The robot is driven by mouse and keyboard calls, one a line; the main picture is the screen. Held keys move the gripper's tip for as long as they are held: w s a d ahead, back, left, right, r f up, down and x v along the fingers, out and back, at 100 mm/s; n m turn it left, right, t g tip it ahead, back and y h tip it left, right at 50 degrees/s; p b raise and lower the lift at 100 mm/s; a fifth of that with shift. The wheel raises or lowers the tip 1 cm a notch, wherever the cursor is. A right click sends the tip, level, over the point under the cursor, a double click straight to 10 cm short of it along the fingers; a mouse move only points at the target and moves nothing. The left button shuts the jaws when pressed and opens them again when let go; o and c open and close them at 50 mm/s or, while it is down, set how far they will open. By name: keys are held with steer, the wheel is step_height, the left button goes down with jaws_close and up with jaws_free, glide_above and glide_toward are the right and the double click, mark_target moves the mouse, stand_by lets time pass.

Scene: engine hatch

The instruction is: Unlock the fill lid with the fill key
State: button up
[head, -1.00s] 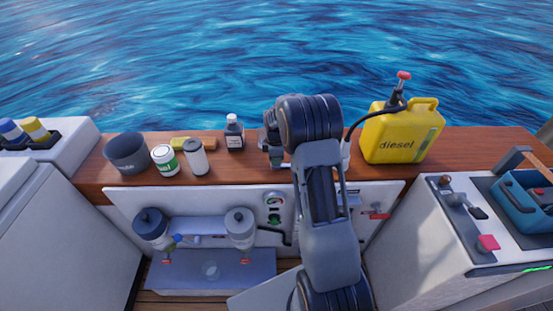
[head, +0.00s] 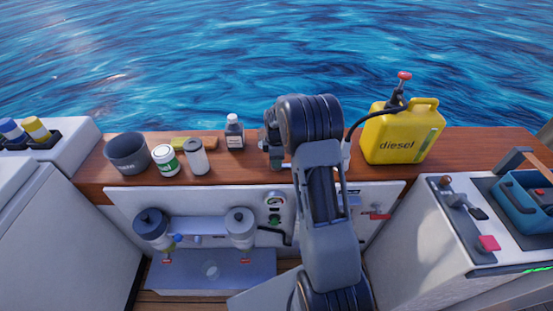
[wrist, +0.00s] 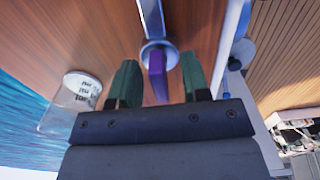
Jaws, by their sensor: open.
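In the wrist view, a purple piece (wrist: 157,75), probably the fill key, stands at a round metal fitting (wrist: 158,52), probably the fill lid, on the wooden deck. I cannot tell how deeply it sits there. My gripper (wrist: 160,82) is open, with one green-tipped finger on each side of the purple piece and a visible gap to each. In the head view my gripper (head: 275,155) is over the wooden ledge (head: 90,182), mostly hidden by my arm. The key and lid are not clearly visible there.
A pale see-through container (wrist: 80,92) with dark lettering stands left of my fingers.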

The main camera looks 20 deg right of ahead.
step_height(320, 180, up, 14)
stand_by(0.5)
steer(key=shift+f, duration=0.15)
steer(key=s+a+r+m+t+p, duration=0.1)
steer(key=s+a+r+m, duration=0.2)
steer(key=s, duration=0.5)
steer(key=s+a+r+m+t+p, duration=0.1)
steer(key=s+a+r+m+p, duration=0.1)
steer(key=s+a+m, duration=0.2)
steer(key=s+a+r+m+t+p, duration=0.1)
steer(key=s+a+r+m, duration=0.2)
steer(key=s, duration=0.9)
steer(key=shift+s+a+r+m+t+p, duration=0.35)
steer(key=shift+a+m, duration=0.25)
steer(key=shift+m, duration=1.2)
